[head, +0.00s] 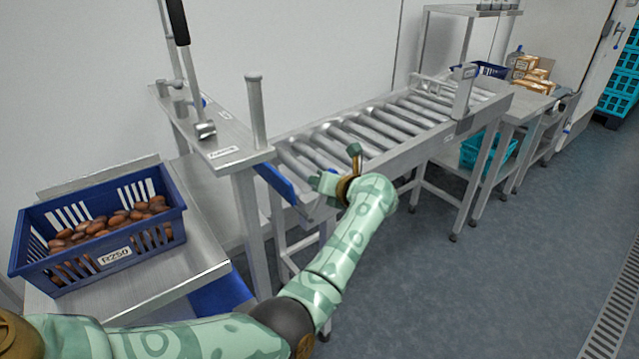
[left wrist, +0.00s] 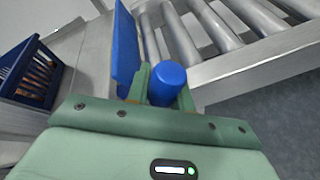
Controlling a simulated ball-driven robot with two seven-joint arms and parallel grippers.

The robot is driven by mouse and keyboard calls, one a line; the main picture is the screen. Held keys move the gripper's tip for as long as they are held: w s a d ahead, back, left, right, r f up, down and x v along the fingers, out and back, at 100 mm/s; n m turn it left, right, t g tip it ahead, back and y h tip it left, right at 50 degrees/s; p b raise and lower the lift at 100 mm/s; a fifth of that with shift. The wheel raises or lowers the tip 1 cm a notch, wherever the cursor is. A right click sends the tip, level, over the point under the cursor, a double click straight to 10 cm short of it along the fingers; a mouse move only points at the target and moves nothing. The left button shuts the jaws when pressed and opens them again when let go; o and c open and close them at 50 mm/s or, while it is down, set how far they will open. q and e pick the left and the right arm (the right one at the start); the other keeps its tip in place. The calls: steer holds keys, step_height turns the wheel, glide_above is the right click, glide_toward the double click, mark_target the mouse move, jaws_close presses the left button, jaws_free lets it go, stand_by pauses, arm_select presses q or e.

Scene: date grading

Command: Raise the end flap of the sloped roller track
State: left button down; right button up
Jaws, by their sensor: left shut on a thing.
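The sloped roller track (head: 390,152) runs from the centre to the back right in the head view, with grey metal rollers and side rails. Its blue end flap (head: 275,183) lies across the near left end; its exact angle is hard to tell. In the left wrist view the flap (left wrist: 125,48) is a blue panel left of the rollers. My left gripper (head: 337,174) is at the track's near corner, right of the flap. In the left wrist view its fingers (left wrist: 163,88) are shut on a round blue knob (left wrist: 169,75). Whether knob and flap join is hidden.
A blue crate of brown dates (head: 115,255), labelled R250, stands on a metal table at left. A metal stand (head: 228,152) with a black-handled lever (head: 180,22) is beside the track. A metal post (head: 464,90) rises from the track's far part.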

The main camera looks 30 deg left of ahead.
arm_select(q)
steer(key=shift+w+d, duration=0.15)
arm_select(e)
steer(key=shift+s, duration=0.25)
arm_select(q)
steer(key=c, duration=1.2)
jaws_free()
steer(key=shift+c, duration=0.2)
arm_select(e)
steer(key=shift+s, duration=0.1)
arm_select(q)
steer(key=p+v, duration=0.5)
steer(key=v, duration=1.1)
arm_select(e)
steer(key=shift+t, duration=0.3)
steer(key=r, duration=0.1)
steer(key=w+r, duration=0.1)
steer(key=r, duration=0.1)
steer(key=w+r, duration=0.1)
steer(key=shift+a+r, duration=0.2)
steer(key=shift+a, duration=0.15)
arm_select(q)
steer(key=shift+d+r+p, duration=0.1)
steer(key=shift+r+p, duration=0.1)
steer(key=shift+p, duration=0.1)
